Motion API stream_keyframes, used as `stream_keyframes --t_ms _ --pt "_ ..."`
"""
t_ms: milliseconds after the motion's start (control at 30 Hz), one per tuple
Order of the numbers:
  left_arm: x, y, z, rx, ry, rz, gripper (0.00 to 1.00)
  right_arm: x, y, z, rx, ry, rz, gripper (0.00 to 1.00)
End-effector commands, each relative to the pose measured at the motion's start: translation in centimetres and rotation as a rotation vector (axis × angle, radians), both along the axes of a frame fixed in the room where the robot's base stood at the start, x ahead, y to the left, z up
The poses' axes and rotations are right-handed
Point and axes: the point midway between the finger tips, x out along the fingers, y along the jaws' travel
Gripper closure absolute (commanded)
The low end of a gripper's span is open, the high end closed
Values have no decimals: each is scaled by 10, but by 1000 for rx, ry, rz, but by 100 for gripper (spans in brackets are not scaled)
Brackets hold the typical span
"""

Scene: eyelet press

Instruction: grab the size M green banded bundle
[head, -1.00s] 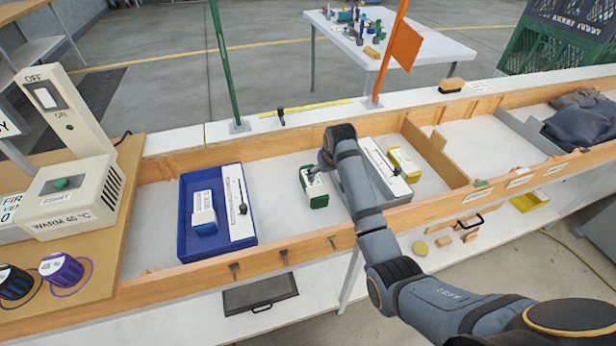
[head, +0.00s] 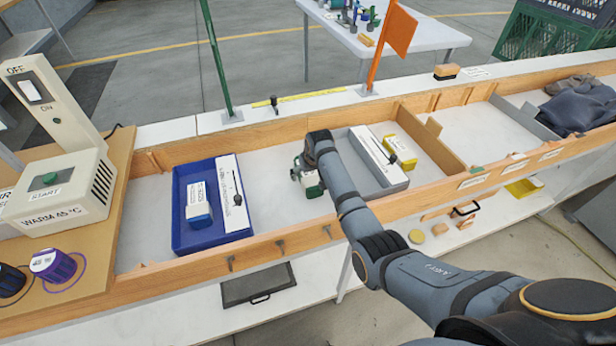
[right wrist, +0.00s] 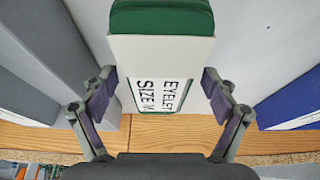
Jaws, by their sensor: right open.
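The green bundle (head: 312,189) with a white band lies on the white floor of the wooden-walled bench, between the blue tray and the grey tray. In the right wrist view the green bundle (right wrist: 162,18) shows its white band with the print "EYELET SIZE M". My right gripper (right wrist: 160,85) is open, with one finger on each side of the band and a gap visible on both sides. In the head view my right gripper (head: 308,172) is over the bundle and hides part of it. My left gripper is not in view.
The blue tray (head: 184,241) with a blue banded bundle (head: 199,206) stands to the left. The grey tray (head: 393,185) with a yellow banded bundle (head: 401,152) is close on the right. The wooden front wall (head: 262,247) runs along the near side.

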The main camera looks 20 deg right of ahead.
Motion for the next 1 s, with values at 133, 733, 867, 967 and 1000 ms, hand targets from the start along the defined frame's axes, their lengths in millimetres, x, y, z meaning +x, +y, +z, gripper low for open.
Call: stream_keyframes --t_ms 133,733,867,967,1000 --pt "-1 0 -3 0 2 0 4 4 0 -10 0 0 0 13" --pt "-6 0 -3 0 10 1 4 3 0 -10 0 0 0 70" --pt "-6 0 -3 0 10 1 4 4 0 -9 0 -2 0 84" --pt "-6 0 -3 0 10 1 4 4 0 -9 0 -2 0 84" --pt "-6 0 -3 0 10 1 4 4 0 -9 0 -2 0 84"
